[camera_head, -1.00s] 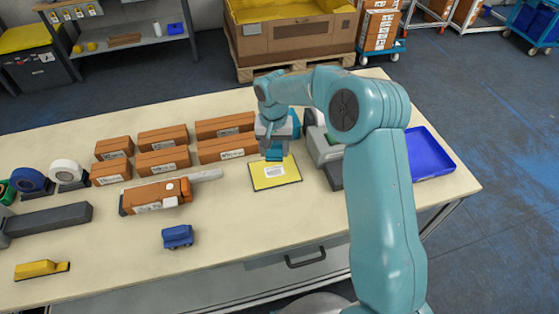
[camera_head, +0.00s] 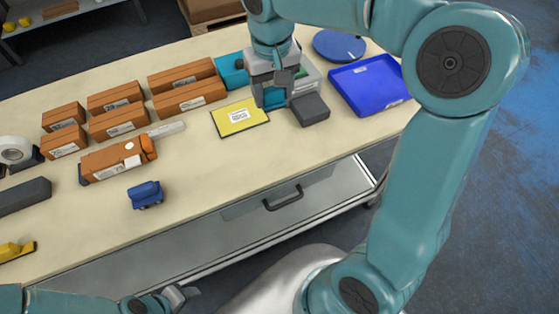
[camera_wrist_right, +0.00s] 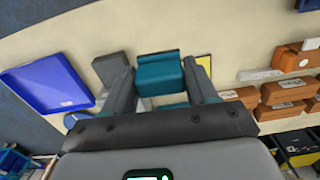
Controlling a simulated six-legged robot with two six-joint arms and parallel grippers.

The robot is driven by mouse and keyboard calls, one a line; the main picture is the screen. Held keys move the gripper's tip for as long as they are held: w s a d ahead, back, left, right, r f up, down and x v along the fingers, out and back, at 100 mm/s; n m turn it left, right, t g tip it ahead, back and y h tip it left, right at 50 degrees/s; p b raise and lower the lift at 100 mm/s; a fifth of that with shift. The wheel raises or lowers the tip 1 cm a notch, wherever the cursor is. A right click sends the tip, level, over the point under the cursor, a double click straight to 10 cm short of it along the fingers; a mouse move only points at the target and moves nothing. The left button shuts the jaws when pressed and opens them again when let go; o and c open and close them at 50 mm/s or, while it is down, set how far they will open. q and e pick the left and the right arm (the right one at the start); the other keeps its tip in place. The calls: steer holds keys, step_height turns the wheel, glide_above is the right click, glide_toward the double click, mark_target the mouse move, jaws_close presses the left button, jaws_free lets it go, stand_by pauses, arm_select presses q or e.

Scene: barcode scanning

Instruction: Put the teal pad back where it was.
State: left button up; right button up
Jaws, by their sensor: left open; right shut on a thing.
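My right gripper (camera_head: 272,94) is shut on the teal pad (camera_wrist_right: 160,68), a small block that shows between its fingers in the right wrist view. In the head view the gripper points down beside the right edge of a yellow card with a white label (camera_head: 240,117). A dark grey block (camera_head: 311,109) is just right of the gripper. I cannot tell whether the pad touches the table. Another teal object (camera_head: 231,71) stands behind the card, partly hidden by the gripper. My left gripper (camera_head: 182,294) is open and empty at the bottom edge of the head view.
A blue tray (camera_head: 345,97) and a round blue disc (camera_head: 340,45) lie to the right. Several brown boxes (camera_head: 188,97) stand left of the card. A small blue toy vehicle (camera_head: 145,195) sits near the front edge. The table front (camera_head: 205,190) is mostly clear.

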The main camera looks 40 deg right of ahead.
steer(key=shift+s+a+r+b, duration=0.2)
steer(key=shift+s+r+b, duration=0.05)
steer(key=shift+r+b, duration=0.15)
steer(key=shift+a+r, duration=0.2)
steer(key=shift+r, duration=0.1)
steer(key=shift+a+f+b, duration=0.1)
steer(key=shift+a+b, duration=0.15)
steer(key=shift+b, duration=0.1)
steer(key=shift+n, duration=0.3)
steer(key=f, duration=1.4)
steer(key=shift+w+a, duration=0.15)
steer(key=shift+a, duration=0.05)
step_height(320, 180, down, 5)
steer(key=shift+d+f, duration=0.1)
steer(key=shift+f, duration=0.1)
arm_select(q)
steer(key=x, duration=0.2)
steer(key=shift+w+a+f, duration=0.1)
steer(key=shift+f, duration=0.35)
